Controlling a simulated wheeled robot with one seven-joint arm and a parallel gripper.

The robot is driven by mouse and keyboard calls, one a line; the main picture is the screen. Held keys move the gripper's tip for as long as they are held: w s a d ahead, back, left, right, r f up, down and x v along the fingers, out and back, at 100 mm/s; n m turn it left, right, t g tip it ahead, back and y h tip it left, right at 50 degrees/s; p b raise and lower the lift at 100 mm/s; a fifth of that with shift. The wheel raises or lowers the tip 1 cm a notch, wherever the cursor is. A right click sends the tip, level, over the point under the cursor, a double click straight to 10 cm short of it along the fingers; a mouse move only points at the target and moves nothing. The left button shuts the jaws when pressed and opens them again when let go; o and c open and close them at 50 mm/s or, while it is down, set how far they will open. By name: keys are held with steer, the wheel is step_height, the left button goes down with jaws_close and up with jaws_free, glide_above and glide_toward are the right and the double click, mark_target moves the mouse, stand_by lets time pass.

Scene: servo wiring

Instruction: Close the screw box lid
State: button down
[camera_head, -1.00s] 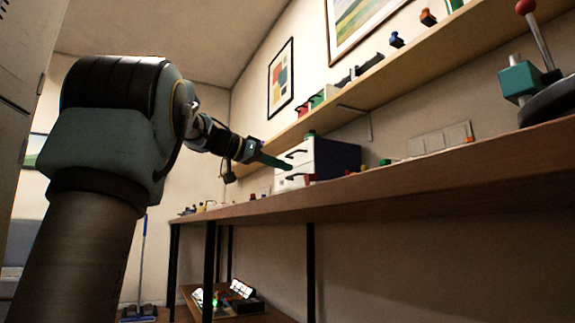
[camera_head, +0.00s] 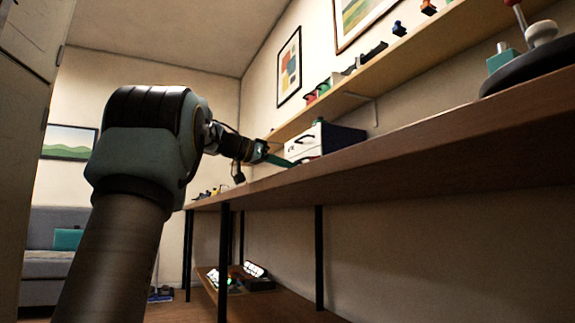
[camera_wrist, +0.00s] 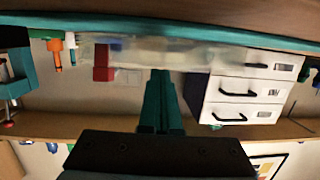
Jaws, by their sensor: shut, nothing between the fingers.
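My gripper (camera_wrist: 160,76) shows in the wrist view with its two teal fingers together and nothing between them. In the head view my gripper (camera_head: 288,163) is above the bench, in front of the white drawer unit. In the wrist view, which is upside down, a long teal edge (camera_wrist: 120,25) runs across the top. A pale see-through panel (camera_wrist: 140,52) lies beside it, just beyond the fingertips. They may be the screw box and its lid, but I cannot tell for sure. I cannot tell whether the fingers touch the panel. No screw box is clear in the head view.
The white drawer unit (camera_wrist: 242,98) with black handles stands close beside my fingers. A red block (camera_wrist: 103,62) and an orange-handled tool (camera_wrist: 56,50) are on the other side. The wooden bench (camera_head: 420,145) runs along the wall under a shelf (camera_head: 430,58) with small items.

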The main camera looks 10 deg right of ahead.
steer(key=shift+d+f+g, duration=0.3)
steer(key=shift+f, duration=0.5)
steer(key=p+v, duration=0.1)
steer(key=v, duration=0.3)
steer(key=p+v, duration=0.1)
steer(key=v, duration=0.2)
steer(key=r+v, duration=0.1)
steer(key=v, duration=0.3)
steer(key=shift+s+a+r+p, duration=0.1)
steer(key=shift+a+r+p, duration=0.05)
steer(key=shift+p, duration=0.25)
steer(key=shift+a, duration=0.1)
